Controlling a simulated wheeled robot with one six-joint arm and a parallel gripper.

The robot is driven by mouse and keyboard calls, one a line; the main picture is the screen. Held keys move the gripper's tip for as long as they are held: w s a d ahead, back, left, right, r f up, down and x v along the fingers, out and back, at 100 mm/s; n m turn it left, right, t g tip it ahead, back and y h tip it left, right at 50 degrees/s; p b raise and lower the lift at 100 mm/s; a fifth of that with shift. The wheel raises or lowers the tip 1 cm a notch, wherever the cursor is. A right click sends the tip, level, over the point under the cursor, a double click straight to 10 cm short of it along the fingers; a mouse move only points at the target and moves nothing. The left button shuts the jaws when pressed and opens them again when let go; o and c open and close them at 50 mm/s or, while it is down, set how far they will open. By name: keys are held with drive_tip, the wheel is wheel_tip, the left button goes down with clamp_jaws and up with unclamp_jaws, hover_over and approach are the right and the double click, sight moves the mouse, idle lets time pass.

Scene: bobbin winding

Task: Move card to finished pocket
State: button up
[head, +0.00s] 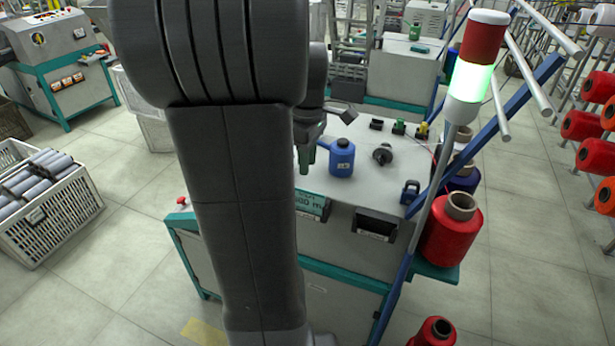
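I cannot make out a card in the head view. A dark pocket (376,225) with a white label strip is set in the front face of the winding machine (345,272). My gripper (306,158) points down over the left part of the machine top, left of the blue can. Green shows at its tip. My arm hides much of it, so I cannot tell whether it is open or holds anything.
A blue can (341,158) and a dark round part (382,155) stand on the machine top. A signal tower (475,70) glows green to the right, beside a red thread cone (449,228). A crate (50,215) stands left; the floor between is open.

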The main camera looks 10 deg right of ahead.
wheel_tip(320, 180, up, 4)
drive_tip(key=shift+f, duration=0.15)
idle(0.3)
wheel_tip(320, 180, down, 13)
drive_tip(key=shift+r, duration=2.3)
